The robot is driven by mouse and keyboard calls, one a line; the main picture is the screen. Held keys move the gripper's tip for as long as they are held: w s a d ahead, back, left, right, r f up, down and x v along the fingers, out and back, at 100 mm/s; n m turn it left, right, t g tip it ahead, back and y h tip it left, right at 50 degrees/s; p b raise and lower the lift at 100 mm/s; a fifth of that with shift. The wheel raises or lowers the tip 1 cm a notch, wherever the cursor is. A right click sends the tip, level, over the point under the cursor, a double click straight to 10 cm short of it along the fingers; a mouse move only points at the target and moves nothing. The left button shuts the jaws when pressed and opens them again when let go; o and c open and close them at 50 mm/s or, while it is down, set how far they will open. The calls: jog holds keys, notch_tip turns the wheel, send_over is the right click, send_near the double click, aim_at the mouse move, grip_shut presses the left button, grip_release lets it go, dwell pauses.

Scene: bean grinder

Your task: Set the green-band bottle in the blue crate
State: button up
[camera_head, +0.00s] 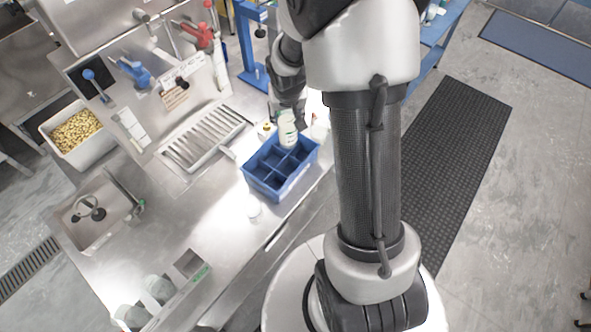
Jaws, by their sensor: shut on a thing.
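My gripper (288,108) points down at the far side of the blue crate (265,182), shut on a pale bottle (288,136). A greenish band shows faintly on the bottle, which looks about upright. Its lower end overlaps the crate's far compartments in the head view. I cannot tell whether it hangs above them or is partly inside. The crate is open, divided into several compartments, and stands on the steel counter. The near compartments look empty. The arm hides part of the gripper, and the fingertips are small and hard to make out.
Pale items (319,130) stand behind the crate's right corner, and a small yellow-topped item (266,127) behind its left. A small white object (254,209) lies in front. The drain grate (205,138) is left. The counter's middle is mostly clear.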

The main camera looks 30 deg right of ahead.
notch_tip(320, 180, down, 20)
jog(key=b, duration=1.5)
jog(key=shift+d, duration=0.15)
jog(key=o, duration=0.9)
jog(key=shift+f+b, duration=0.2)
jog(key=shift+b, duration=0.1)
jog(key=shift+c, duration=0.2)
jog(key=shift+o, duration=1)
jog(key=shift+r, duration=0.1)
